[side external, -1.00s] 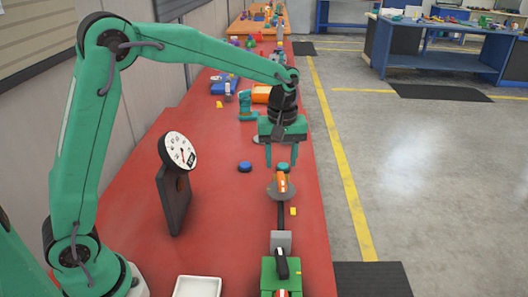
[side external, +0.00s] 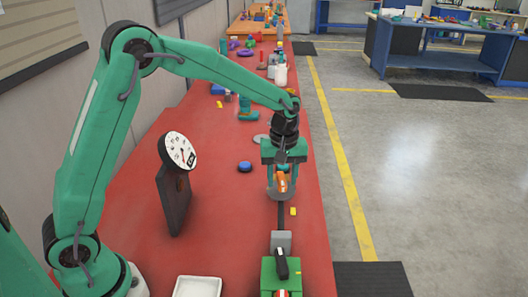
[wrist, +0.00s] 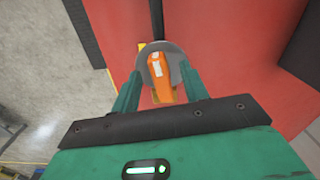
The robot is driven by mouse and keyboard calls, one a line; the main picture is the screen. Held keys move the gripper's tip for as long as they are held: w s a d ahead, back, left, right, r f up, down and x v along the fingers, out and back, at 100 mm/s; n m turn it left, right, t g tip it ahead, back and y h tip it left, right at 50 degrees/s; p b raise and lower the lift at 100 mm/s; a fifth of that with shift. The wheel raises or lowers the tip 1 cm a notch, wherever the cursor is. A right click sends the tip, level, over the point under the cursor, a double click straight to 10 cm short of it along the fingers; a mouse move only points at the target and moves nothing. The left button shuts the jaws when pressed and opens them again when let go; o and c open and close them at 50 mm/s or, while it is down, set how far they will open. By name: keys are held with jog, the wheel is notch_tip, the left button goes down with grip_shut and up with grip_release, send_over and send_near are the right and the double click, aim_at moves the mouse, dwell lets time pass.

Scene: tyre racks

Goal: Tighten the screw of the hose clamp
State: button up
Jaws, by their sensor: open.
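My gripper (side external: 282,182) is open, pointing down, with its two fingers on either side of an upright orange piece (side external: 283,184). In the wrist view the orange piece (wrist: 158,70) lies between the fingertips (wrist: 161,88), with a gap to each finger. It has a pale patch on top and sits over a round grey disc (wrist: 177,54). A dark rod (side external: 281,216) runs from the disc toward a grey block (side external: 281,242) and a green vise-like fixture (side external: 268,275). I cannot make out the hose clamp or its screw.
A white dial gauge (side external: 180,150) on a dark stand (side external: 174,200) rises left of the gripper. A white tray (side external: 197,287) is at the front. The red bench (side external: 228,225) is clear between gauge and rod.

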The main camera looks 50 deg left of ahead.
jog(key=shift+f, duration=1.1)
grip_shut()
